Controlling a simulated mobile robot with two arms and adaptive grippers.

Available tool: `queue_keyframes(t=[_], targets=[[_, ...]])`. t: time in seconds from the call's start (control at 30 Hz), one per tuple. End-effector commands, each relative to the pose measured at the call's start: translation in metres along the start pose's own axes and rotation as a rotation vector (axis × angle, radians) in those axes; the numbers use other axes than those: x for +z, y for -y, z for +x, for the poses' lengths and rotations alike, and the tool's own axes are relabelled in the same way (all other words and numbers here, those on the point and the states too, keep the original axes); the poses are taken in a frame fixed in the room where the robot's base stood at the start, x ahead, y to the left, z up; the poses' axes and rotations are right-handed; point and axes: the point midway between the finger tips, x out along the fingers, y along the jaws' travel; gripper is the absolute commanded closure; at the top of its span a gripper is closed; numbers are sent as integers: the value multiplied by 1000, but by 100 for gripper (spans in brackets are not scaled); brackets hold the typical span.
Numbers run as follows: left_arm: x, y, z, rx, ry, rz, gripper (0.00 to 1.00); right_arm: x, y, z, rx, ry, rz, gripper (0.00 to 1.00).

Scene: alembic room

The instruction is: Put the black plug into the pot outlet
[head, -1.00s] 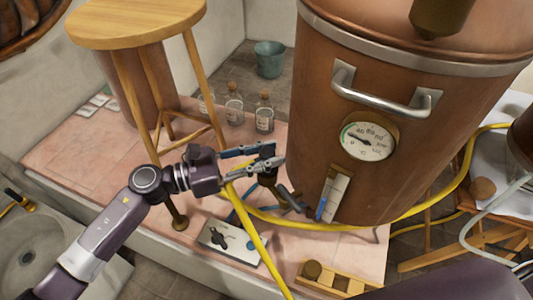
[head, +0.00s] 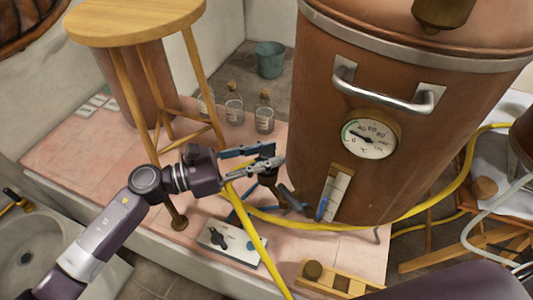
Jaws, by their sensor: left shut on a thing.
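The big copper pot (head: 310,120) stands right of centre, with a steel handle and a round dial. A short dark outlet pipe (head: 293,203) shows low at its left side. My left gripper (head: 268,163) is just left of the pot, above and left of that pipe. Its fingers are shut on a dark piece, seemingly the black plug (head: 268,179), which shows below the fingertips. The plug looks apart from the pipe's outer end, but the fingers and hose partly hide this. My right gripper is not in view.
A yellow hose (head: 247,222) runs below my left gripper and past the pot's base. A wooden stool (head: 135,22), corked bottles (head: 264,118), a switch plate (head: 224,243) and a wooden rack (head: 352,285) stand around. Pink tiles at left are mostly clear.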

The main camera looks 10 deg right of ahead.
Motion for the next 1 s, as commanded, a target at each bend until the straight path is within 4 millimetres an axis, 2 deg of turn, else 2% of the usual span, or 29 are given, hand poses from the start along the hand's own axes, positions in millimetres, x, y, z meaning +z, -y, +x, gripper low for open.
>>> queue_keyframes(t=[1.0], targets=[[-3,0,0,0,1,1,100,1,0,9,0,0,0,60]])
